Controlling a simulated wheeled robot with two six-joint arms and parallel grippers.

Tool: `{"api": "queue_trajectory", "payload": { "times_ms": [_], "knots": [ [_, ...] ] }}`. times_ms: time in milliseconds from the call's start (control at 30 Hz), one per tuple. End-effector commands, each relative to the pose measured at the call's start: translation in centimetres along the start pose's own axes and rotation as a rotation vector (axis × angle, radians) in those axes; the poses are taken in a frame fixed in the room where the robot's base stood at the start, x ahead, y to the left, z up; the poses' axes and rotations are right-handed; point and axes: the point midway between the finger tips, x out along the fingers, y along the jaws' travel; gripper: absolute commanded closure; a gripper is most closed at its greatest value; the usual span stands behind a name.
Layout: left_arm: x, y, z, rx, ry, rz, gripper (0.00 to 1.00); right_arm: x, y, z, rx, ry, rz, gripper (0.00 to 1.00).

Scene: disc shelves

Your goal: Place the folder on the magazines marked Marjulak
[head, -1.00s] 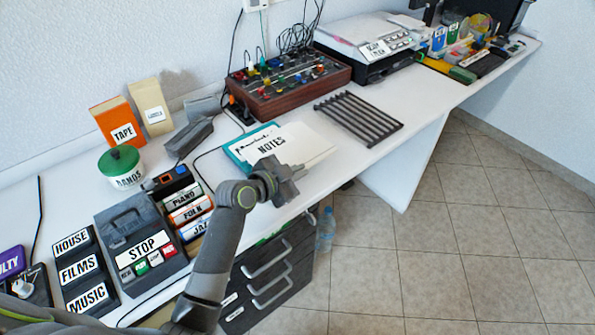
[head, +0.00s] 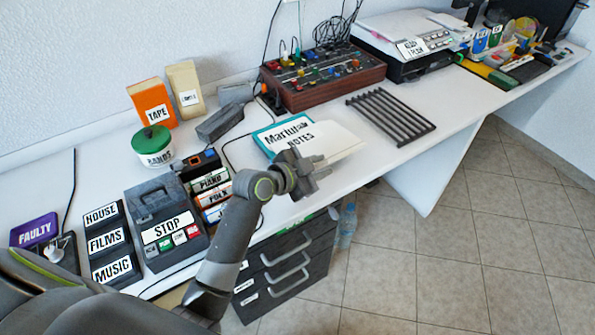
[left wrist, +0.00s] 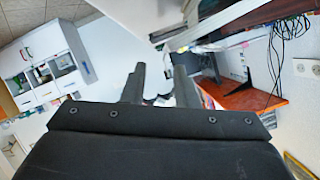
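The folder (head: 337,143) is white, marked NOTES, and lies flat near the table's front edge. It overlaps the teal magazines (head: 266,146) marked Marjulak, whose label shows along the back left side. The folder reaches past them to the right. My left gripper (head: 316,173) is at the folder's front edge and hides part of it. I cannot tell whether they touch. In the left wrist view its two fingers (left wrist: 160,86) stand apart with nothing clear between them. My right gripper is not in view.
A slatted dark rack (head: 391,116) lies to the right of the folder, and a control box (head: 322,78) with knobs stands behind. Left are stacked cases marked PIANO (head: 211,181) and a machine marked STOP (head: 167,226). Dark drawers (head: 287,262) stand under the table.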

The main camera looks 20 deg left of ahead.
Motion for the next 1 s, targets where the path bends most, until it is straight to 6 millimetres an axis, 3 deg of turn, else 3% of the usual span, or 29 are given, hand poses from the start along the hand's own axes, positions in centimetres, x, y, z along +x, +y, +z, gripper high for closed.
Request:
{"api": "queue_trajectory", "payload": {
  "times_ms": [300, 500, 1000],
  "knots": [
    [-6.3, 0.0, 0.1, 0.004, -0.002, -0.001, 0.73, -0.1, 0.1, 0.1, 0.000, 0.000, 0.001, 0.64],
    [-8.9, 0.0, 0.1, 0.003, -0.001, 0.000, 0.73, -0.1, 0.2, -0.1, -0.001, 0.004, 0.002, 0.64],
    [-9.7, 0.0, 0.0, 0.000, 0.000, 0.001, 0.73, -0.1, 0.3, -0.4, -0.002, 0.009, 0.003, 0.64]
  ]
}}
